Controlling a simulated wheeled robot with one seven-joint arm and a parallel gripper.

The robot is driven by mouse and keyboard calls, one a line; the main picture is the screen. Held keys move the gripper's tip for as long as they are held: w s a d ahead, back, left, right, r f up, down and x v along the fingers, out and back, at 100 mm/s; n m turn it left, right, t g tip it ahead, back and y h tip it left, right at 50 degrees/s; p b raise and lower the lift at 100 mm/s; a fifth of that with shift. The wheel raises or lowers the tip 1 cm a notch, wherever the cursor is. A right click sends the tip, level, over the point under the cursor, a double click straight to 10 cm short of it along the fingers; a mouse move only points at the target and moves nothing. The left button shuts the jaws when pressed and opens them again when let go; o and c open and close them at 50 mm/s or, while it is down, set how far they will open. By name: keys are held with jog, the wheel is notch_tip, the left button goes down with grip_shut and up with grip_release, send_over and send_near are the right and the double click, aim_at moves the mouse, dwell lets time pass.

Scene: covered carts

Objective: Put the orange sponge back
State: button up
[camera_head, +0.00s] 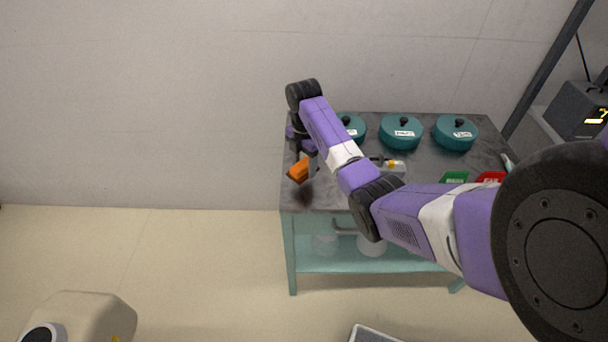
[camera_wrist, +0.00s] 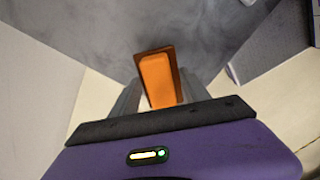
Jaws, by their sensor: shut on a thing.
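The orange sponge (camera_head: 299,171) is held at the left edge of the cart top, with a dark shadow on the grey surface below and to its right. My gripper (camera_head: 307,168) is shut on it. In the wrist view the sponge (camera_wrist: 160,78) sits between the two fingers of my gripper (camera_wrist: 156,92), with the grey top behind it. Three teal lidded pots with black knobs and white labels stand along the back of the cart: a left one (camera_head: 351,127), a middle one (camera_head: 400,132) and a right one (camera_head: 455,133). My arm partly hides the left pot.
The cart (camera_head: 290,250) has a grey top and a teal frame with a lower shelf (camera_head: 330,262) holding pale items. A green item (camera_head: 454,177) and a red item (camera_head: 490,177) lie at the right front. A grey and yellow item (camera_head: 393,167) is near the middle. A wall stands behind.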

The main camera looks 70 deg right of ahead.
aim_at(304, 175)
jog(key=shift+f, duration=2.35)
jog(key=o, duration=1.3)
jog(key=shift+f, duration=0.1)
